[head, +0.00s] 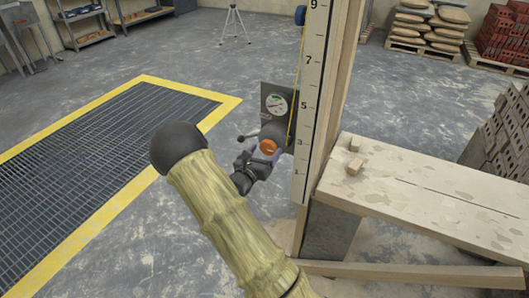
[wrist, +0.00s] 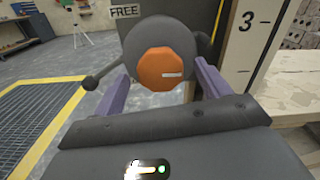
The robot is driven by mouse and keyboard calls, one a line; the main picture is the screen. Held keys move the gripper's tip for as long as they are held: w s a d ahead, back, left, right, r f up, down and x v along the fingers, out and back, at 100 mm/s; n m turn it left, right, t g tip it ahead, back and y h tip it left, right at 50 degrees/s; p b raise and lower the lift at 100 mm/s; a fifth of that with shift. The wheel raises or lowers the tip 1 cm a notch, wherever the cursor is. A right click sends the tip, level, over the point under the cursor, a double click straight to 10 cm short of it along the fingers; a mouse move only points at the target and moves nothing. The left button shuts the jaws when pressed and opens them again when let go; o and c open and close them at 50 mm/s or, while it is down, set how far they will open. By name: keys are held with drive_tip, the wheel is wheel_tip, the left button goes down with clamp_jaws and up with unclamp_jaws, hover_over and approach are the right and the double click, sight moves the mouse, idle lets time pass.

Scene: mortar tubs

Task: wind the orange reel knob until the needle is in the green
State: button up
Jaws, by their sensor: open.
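The orange reel knob (head: 268,147) sits on a dark reel mounted on a wooden post. In the wrist view the octagonal orange knob (wrist: 164,69) faces me, with a pale mark right of its centre. The dial gauge (head: 276,104) with a green patch is above the reel; the needle is too small to read. My gripper (head: 262,160) is in front of the knob. In the wrist view its two purple fingers (wrist: 162,85) are apart, one on each side of the knob and short of it or beside it; I cannot tell whether they touch. A black-ball crank handle (wrist: 92,83) sticks out left of the reel.
A numbered white scale board (head: 309,100) runs up the post, with a yellow line beside it. A wooden bench (head: 430,200) with small blocks stands right. A yellow-edged floor grate (head: 110,150) lies left. A "FREE" label (wrist: 124,11) is above the reel.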

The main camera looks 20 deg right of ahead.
drive_tip(key=shift+w+d, duration=0.25)
drive_tip(key=shift+d, duration=0.05)
drive_tip(key=c, duration=1)
drive_tip(key=shift+m, duration=0.4)
